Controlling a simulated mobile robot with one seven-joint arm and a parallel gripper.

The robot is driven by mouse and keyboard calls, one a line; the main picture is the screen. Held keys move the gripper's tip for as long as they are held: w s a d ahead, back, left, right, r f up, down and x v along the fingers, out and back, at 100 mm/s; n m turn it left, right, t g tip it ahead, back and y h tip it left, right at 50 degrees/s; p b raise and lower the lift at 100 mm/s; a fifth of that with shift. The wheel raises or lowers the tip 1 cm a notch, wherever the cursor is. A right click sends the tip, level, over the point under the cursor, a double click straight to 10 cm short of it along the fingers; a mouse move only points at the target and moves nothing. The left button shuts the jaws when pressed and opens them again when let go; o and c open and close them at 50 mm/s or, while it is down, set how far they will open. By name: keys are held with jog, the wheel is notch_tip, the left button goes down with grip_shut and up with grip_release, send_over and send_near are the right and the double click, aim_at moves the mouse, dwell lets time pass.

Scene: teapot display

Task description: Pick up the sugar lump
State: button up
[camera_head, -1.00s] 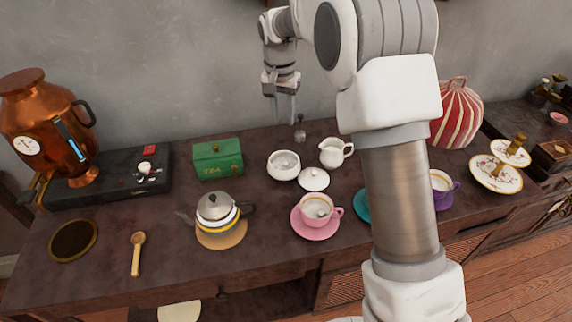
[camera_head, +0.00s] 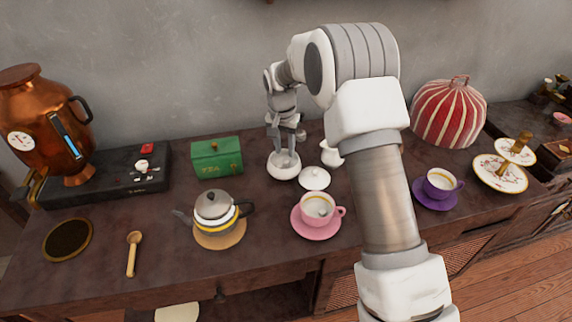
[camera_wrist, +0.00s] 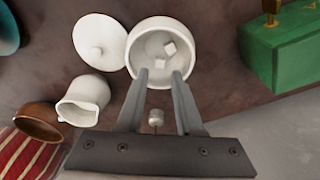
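White sugar lumps (camera_wrist: 168,48) lie inside the open white sugar bowl (camera_wrist: 138,32); at least two show in the wrist view. The bowl also shows in the head view (camera_head: 283,172), where its contents are too small to tell apart. My gripper (camera_wrist: 160,74) is open, with its two fingers apart and nothing between them. Its fingertips overlap the near rim of the bowl in the wrist view, short of the lumps. In the head view my gripper (camera_head: 283,148) is just above the bowl, and I cannot tell how far the tips reach in.
The bowl's lid (camera_head: 314,178) lies beside it, with a white milk jug (camera_head: 331,155) near. A green tea box (camera_head: 217,160) stands to the left. A pink cup (camera_head: 317,209) and a teapot (camera_head: 214,209) stand in front. A small object (camera_wrist: 156,117) shows beyond the fingers.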

aim_at(286, 162)
jog(key=f, duration=0.3)
jog(key=f+b, duration=0.1)
jog(key=shift+w+d+f, duration=0.15)
jog(key=shift+w+f, duration=0.2)
grip_shut()
